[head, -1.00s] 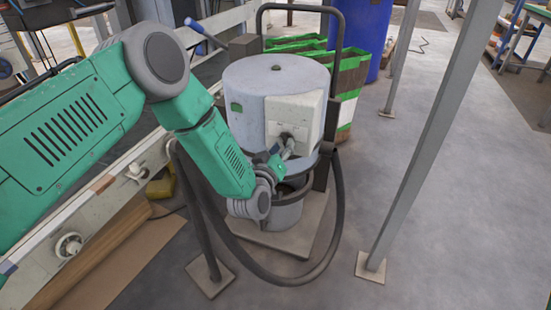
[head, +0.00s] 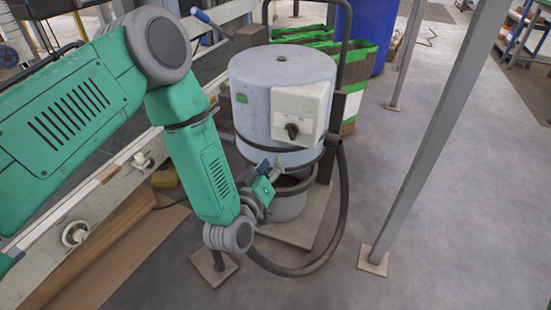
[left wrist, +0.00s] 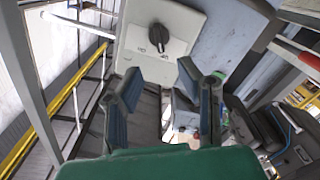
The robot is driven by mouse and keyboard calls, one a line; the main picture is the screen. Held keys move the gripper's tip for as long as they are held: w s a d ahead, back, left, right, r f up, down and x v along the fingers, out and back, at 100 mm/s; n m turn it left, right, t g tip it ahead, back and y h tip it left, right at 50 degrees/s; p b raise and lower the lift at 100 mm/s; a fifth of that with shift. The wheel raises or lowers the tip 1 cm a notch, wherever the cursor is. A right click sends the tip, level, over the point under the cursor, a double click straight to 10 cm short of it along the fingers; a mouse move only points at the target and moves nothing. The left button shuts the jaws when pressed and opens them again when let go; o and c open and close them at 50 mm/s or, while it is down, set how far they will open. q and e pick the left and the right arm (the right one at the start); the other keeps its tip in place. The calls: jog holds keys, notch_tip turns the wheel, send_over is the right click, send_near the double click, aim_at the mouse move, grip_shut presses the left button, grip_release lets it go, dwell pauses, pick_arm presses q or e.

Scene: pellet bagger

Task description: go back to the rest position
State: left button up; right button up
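My left gripper (head: 267,172) is in front of the grey cylindrical machine (head: 262,105), just below its pale switch box. In the left wrist view the two fingers (left wrist: 157,82) stand apart with nothing between them. The switch box (head: 300,112) carries a dark rotary knob (head: 292,131). The knob also shows in the left wrist view (left wrist: 158,36), beyond the fingertips and apart from them. My right gripper is not in view.
A black hose (head: 343,210) loops down the machine's right side to the floor. A grey post (head: 440,130) stands to the right. Green-edged bags (head: 355,75) and a blue drum (head: 368,30) are behind. A conveyor frame (head: 105,195) runs along the left. Floor at right is clear.

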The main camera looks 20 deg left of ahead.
pick_arm(q)
jog(key=s+f+m+g+h+p, duration=0.1)
jog(key=s+f+m+g+p, duration=0.25)
jog(key=s+f+g, duration=0.35)
jog(key=s+a+m+g+p, duration=0.1)
jog(key=s+a+g, duration=0.3)
jog(key=s, duration=0.9)
jog(key=s+a+f+m+g+y+p, duration=0.1)
jog(key=s+a+g+p, duration=0.3)
jog(key=s, duration=1)
jog(key=shift+f+m+g+y, duration=0.25)
jog(key=shift+m+g, duration=0.2)
jog(key=shift+g, duration=0.75)
jog(key=shift+s, duration=0.1)
